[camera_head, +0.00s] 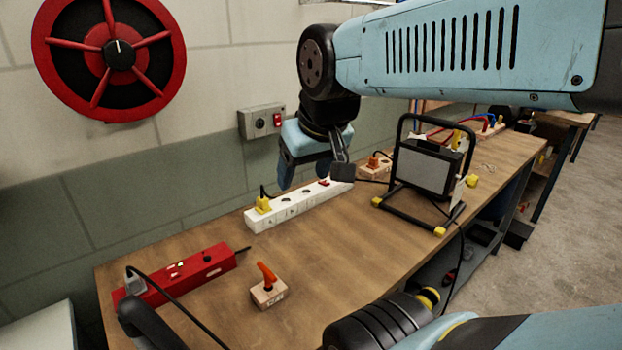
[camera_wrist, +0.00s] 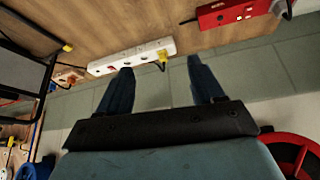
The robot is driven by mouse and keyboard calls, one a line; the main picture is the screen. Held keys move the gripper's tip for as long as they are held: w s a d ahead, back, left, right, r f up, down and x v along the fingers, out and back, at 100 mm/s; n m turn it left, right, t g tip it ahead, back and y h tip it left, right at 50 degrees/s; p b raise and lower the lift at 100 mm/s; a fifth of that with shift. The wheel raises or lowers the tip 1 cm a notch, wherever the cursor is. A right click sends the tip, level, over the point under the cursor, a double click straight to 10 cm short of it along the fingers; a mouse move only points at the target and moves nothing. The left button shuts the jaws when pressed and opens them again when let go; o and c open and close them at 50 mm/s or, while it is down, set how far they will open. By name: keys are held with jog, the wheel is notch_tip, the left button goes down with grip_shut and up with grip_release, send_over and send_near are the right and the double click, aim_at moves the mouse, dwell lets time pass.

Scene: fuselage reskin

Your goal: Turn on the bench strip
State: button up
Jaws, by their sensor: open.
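A white power strip (camera_head: 293,207) lies along the wall side of the wooden bench, with a yellow plug (camera_head: 263,204) at its near end. A small red switch (camera_head: 323,183) shows near its far end, close to my gripper. A red power strip (camera_head: 180,276) lies nearer, with a grey plug in it; the pictures do not label which is the bench strip. My gripper (camera_head: 305,172) is open and empty above the far half of the white strip. In the wrist view its two fingers (camera_wrist: 160,70) are spread apart, with the white strip (camera_wrist: 130,57) beyond the fingertips.
A work lamp (camera_head: 425,168) on a black frame stands right of the strip. A wooden block with an orange lever (camera_head: 268,288) sits in front. A wall box with a red switch (camera_head: 262,121) and a red wheel (camera_head: 118,54) are on the wall. The bench middle is clear.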

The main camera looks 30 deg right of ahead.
jog(key=w+d+r+n, duration=0.1)
jog(key=w+n, duration=0.1)
jog(key=w, duration=0.1)
jog(key=w+d+r+n+g, duration=0.1)
jog(key=w, duration=0.3)
jog(key=w+d+n+g+h, duration=0.1)
jog(key=w+n, duration=0.1)
jog(key=w, duration=0.1)
jog(key=shift+w+d+r+n, duration=0.3)
jog(key=shift+d+r, duration=0.05)
jog(key=shift+r, duration=0.05)
jog(key=c, duration=1.2)
jog(key=w+d+n, duration=0.1)
jog(key=w, duration=0.2)
jog(key=w+d+n+g, duration=0.1)
jog(key=w+d+n, duration=0.1)
jog(key=w, duration=0.1)
jog(key=w+d+n, duration=0.1)
jog(key=w+d, duration=0.1)
jog(key=w, duration=0.1)
jog(key=shift+f+n+g, duration=0.3)
jog(key=shift+f+g, duration=0.05)
jog(key=shift+g, duration=0.05)
grip_shut()
jog(key=w+d+f+n+g, duration=0.3)
jog(key=w+d+f+n, duration=0.6)
jog(key=w+d, duration=0.6)
jog(key=shift+w+d+f+n+y, duration=0.2)
jog(key=shift+d+f+n+y, duration=0.3)
jog(key=shift+f, duration=0.7)
